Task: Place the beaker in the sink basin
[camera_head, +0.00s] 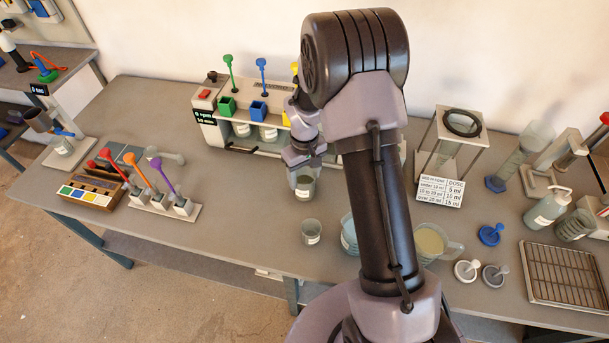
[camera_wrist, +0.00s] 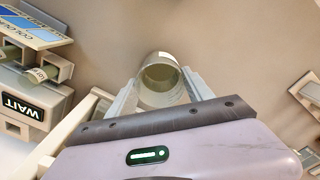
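A clear glass beaker (camera_head: 304,184) with a white label is below the end of my arm in the head view, near the middle of the bench. In the wrist view the beaker (camera_wrist: 160,80) sits between the two fingers of my gripper (camera_wrist: 160,95), with a finger against each side. My gripper (camera_head: 303,166) appears shut on it. Its height above the bench is hard to judge. I cannot make out a sink basin in either view.
A small beaker (camera_head: 311,232) and a jug of pale liquid (camera_head: 434,243) stand near the front edge. A dosing machine (camera_head: 240,118) stands behind. A wire rack (camera_head: 562,274) is at right. Colored levers (camera_head: 163,192) are at left. Bench left of the small beaker is clear.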

